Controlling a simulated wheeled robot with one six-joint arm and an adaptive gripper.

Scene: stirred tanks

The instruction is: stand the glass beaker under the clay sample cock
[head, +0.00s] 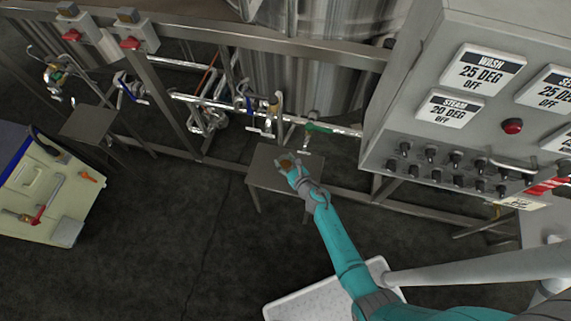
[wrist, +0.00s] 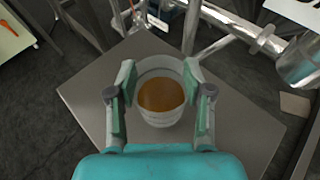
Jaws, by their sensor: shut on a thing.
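My gripper (wrist: 160,92) is shut on a clear glass beaker (wrist: 160,118) with brown contents, its fingers on both sides of the rim. In the head view my gripper (head: 292,170) and the beaker (head: 287,162) are over a small grey metal stand (head: 262,172). The stand's top (wrist: 88,92) lies below the beaker in the wrist view. I cannot tell whether the beaker touches it. Sample cocks sit on the pipework behind, one near a green handle (head: 318,128). I cannot tell which is the clay one.
A grey control panel (head: 455,110) juts out at the right. A horizontal pipe (head: 240,105) and frame posts stand behind the stand. Another small stand (head: 88,124) and a cream cart (head: 45,195) are at the left. The dark floor (head: 180,240) in front is clear.

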